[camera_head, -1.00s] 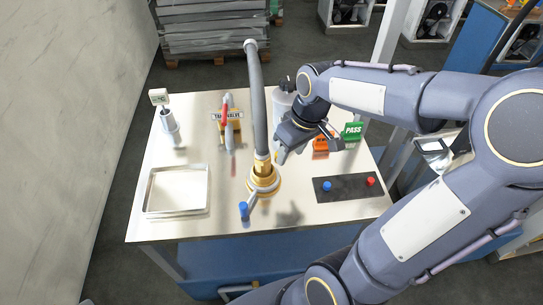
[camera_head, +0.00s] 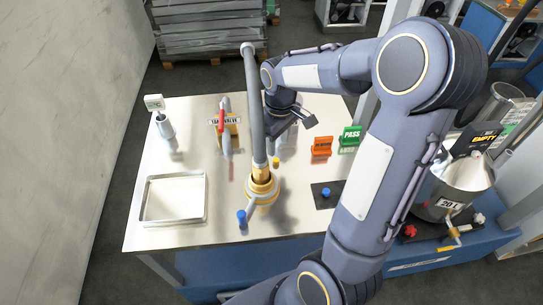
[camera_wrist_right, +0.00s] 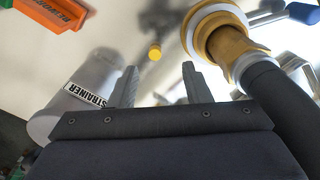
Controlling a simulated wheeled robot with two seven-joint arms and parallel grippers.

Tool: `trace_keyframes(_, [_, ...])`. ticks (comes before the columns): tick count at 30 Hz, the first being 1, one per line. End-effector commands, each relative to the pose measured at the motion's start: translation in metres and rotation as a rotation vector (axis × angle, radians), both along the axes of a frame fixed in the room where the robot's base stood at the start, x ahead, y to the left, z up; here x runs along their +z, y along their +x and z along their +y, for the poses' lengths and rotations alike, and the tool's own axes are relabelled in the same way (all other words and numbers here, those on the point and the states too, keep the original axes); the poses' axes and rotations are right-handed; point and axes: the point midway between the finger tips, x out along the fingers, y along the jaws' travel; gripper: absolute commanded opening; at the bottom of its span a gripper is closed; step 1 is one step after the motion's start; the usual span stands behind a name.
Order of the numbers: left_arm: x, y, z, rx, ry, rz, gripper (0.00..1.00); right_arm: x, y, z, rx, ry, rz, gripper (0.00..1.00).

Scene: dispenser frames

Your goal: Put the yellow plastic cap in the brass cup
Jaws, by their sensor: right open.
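The small yellow cap (camera_head: 276,161) lies on the metal table, just right of the grey pipe. In the right wrist view the cap (camera_wrist_right: 155,52) sits ahead of and between my fingertips, apart from them. My right gripper (camera_wrist_right: 160,85) is open and empty; in the head view it (camera_head: 293,126) is behind the cap, partly hidden by the pipe. A brass, cup-like fitting (camera_head: 261,187) stands at the pipe's foot; it also shows in the wrist view (camera_wrist_right: 228,44). I cannot tell its opening clearly. My left gripper is out of view.
The grey pipe (camera_head: 254,110) rises close beside my right gripper. A white strainer container (camera_wrist_right: 75,100) is on the gripper's other side. Orange (camera_head: 321,147) and green PASS (camera_head: 350,137) blocks stand right. An empty tray (camera_head: 174,199) lies left, with bare table between.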

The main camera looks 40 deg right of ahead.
Motion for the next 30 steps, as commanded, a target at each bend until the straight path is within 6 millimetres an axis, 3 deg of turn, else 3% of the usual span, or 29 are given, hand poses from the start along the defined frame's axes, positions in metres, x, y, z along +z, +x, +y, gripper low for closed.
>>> trace_keyframes(8, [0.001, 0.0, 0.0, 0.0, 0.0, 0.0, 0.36, -0.019, 0.004, -0.003, 0.014, -0.01, 0.018, 0.44])
trace_keyframes(21, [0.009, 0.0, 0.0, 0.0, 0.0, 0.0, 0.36, -0.076, 0.005, -0.005, 0.013, -0.01, 0.018, 0.44])
trace_keyframes(30, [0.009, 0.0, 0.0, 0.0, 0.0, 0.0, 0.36, -0.082, 0.005, -0.005, 0.013, -0.01, 0.014, 0.44])
